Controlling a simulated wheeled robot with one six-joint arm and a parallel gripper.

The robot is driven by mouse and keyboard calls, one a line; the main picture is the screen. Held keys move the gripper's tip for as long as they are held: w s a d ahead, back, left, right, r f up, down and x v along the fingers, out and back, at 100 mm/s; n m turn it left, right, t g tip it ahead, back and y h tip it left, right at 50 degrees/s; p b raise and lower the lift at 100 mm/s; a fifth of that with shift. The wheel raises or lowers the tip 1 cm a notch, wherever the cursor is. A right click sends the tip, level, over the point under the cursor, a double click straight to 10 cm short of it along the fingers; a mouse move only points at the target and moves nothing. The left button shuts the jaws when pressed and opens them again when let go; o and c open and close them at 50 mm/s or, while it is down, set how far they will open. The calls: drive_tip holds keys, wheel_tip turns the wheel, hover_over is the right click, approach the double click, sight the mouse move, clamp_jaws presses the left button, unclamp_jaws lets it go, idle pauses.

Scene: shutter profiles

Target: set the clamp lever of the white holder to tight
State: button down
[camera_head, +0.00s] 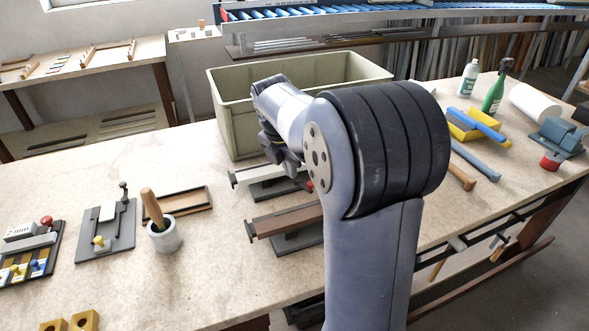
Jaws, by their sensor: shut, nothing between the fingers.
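A holder with a pale, whitish profile (256,174) on a dark base stands on the bench, in front of the large bin. A small red knob (309,186) shows at its right end, partly behind my arm; I cannot tell the lever's setting. My gripper (291,166) is shut and empty, just above or beside this holder's right part. My arm hides much of the holder's right side, and contact cannot be told. A second holder with a brown profile (285,221) stands nearer, its right end also hidden by my arm.
A large beige-green bin (232,128) stands close behind the holders. A grey cup with a wooden handle (163,238), a brown tray (186,203) and a grey fixture plate (107,234) lie left. A hammer (462,178) and bottles are right.

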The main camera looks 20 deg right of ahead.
drive_tip(key=x, duration=0.7)
drive_tip(key=shift+d+f, duration=0.1)
drive_tip(key=shift+f, duration=0.2)
drive_tip(key=d, duration=0.1)
drive_tip(key=w+d+f, duration=0.1)
drive_tip(key=shift+w+d+p, duration=0.3)
drive_tip(key=shift+d, duration=0.1)
drive_tip(key=shift+w+d, duration=0.2)
drive_tip(key=shift+d, duration=0.15)
